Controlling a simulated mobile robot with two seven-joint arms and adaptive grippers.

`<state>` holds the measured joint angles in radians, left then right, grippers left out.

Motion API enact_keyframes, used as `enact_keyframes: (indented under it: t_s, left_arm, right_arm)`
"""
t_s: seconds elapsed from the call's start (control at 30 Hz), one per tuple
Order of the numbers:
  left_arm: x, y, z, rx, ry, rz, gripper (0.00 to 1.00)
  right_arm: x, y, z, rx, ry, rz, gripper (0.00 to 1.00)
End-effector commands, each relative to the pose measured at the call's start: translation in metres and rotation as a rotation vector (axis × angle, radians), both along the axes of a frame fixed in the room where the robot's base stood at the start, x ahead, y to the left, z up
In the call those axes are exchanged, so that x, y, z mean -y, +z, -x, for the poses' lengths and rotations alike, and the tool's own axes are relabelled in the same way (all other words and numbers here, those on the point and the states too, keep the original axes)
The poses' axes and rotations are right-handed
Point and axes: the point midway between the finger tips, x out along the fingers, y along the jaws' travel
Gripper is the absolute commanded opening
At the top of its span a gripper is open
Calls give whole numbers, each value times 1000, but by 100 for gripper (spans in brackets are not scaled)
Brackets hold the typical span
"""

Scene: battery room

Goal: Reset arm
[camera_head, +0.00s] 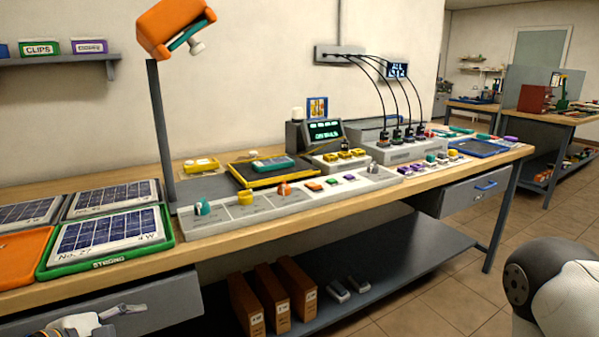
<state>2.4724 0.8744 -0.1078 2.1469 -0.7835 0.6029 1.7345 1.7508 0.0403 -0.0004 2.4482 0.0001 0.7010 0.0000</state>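My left gripper (118,311) shows at the lower left, in front of the grey drawer front below the bench. Only part of it is in the picture, and whether its fingers are apart is unclear. It is clear of the things on the bench top. A black and white link of my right arm (555,287) stands at the lower right, in front of the tiled floor. My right gripper is outside the picture.
The wooden bench (300,218) carries a green tray with a solar panel (110,232), a long grey panel with coloured knobs (265,205), a yellow-edged tray (268,181) and a cabled charger (412,150). An orange lamp head (172,25) overhangs it. Brown boxes (272,296) stand on the lower shelf.

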Motion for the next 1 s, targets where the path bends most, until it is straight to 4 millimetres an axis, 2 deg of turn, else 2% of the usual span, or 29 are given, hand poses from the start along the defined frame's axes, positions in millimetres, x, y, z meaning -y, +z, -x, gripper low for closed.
enact_keyframes:
  t_s: [0.03,0.1,0.17,0.23,0.3,0.4,0.5,0.63,1.0]
  left_arm:
    - [17,-30,23,-69,-114,-136,48]
    - [37,-71,62,-160,-314,-340,48]
    - [53,-103,101,-232,-511,-497,48]
    - [67,-134,153,-308,-761,-650,48]
    - [77,-156,205,-368,-1018,-766,48]
    - [83,-173,270,-420,-1345,-868,48]
    - [85,-177,313,-438,-1576,-912,48]
    - [84,-178,335,-440,-1704,-929,48]
    - [84,-178,335,-437,-1709,-931,48]
  right_arm:
    - [0,0,1,-3,0,0,49]
    - [0,0,2,-4,1,0,49]
    - [0,0,2,-4,1,0,49]
    - [0,0,2,-4,1,0,49]
    - [0,0,1,-4,0,0,49]
    - [0,0,1,-4,0,0,49]
    - [0,0,1,-3,0,0,49]
    - [0,0,1,-3,0,0,49]
    - [0,0,1,-4,1,0,49]
